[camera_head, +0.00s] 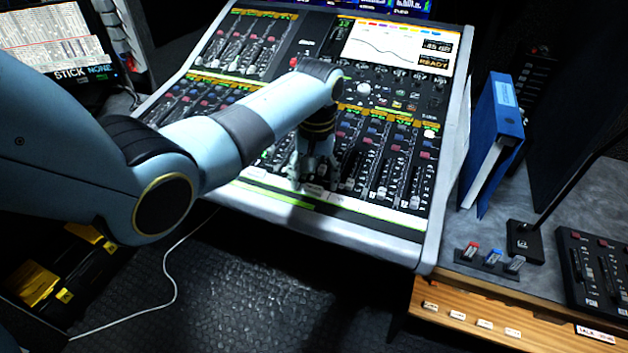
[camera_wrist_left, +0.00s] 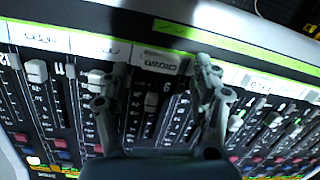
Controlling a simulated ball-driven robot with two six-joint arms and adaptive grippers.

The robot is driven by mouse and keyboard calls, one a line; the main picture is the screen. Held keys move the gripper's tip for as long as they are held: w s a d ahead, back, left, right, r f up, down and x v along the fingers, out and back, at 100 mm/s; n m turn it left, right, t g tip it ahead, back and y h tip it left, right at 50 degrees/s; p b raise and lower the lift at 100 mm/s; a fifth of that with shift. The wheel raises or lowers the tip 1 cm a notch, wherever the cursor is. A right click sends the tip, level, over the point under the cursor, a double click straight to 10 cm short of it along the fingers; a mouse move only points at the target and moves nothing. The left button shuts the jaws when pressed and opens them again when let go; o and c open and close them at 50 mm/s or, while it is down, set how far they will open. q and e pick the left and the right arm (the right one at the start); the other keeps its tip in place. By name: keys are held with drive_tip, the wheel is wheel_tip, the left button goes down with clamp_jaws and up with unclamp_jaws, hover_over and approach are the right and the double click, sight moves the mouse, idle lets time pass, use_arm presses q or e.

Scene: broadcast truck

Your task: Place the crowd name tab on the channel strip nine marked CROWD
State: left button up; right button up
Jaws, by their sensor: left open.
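In the left wrist view, a pale label reading CROWD (camera_wrist_left: 163,62) lies flat in the label row at the front of channel strip nine (camera_wrist_left: 150,110), which shows the number 9. I cannot tell whether this is a loose tab or the strip's own marking. My left gripper (camera_wrist_left: 160,74) is open, with one finger on each side of this label and nothing visibly clamped. In the head view, the left gripper (camera_head: 312,180) reaches down over the front edge of the mixing console (camera_head: 370,222). A white piece shows below its fingertips. My right gripper is not in view.
Neighbouring strips carry white labels (camera_wrist_left: 262,84) and raised faders close to the fingers. Several small white tabs (camera_head: 457,315) sit along the wooden ledge (camera_head: 470,295) at right. A blue binder (camera_head: 492,145) and a microphone base (camera_head: 525,242) stand on the grey desk.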

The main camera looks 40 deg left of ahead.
sight(316, 186)
use_arm(q)
wheel_tip(316, 186, up, 11)
drive_tip(key=shift+f+p, duration=0.15)
drive_tip(key=shift+p, duration=0.25)
drive_tip(key=shift+d+f, duration=0.1)
drive_tip(key=shift+f, duration=0.05)
drive_tip(key=s+f+m+b, duration=0.2)
drive_tip(key=s+f+b, duration=0.4)
drive_tip(key=s+f, duration=1.7)
drive_tip(key=s+f+m+t+b, duration=0.1)
drive_tip(key=s+f+m+b, duration=0.2)
drive_tip(key=s+f, duration=2.1)
drive_tip(key=shift+a+f+y+b, duration=0.2)
drive_tip(key=shift+f+y+b, duration=0.1)
drive_tip(key=shift+f+b, duration=1.8)
drive_tip(key=shift+f+p, duration=0.25)
drive_tip(key=shift+p, duration=0.05)
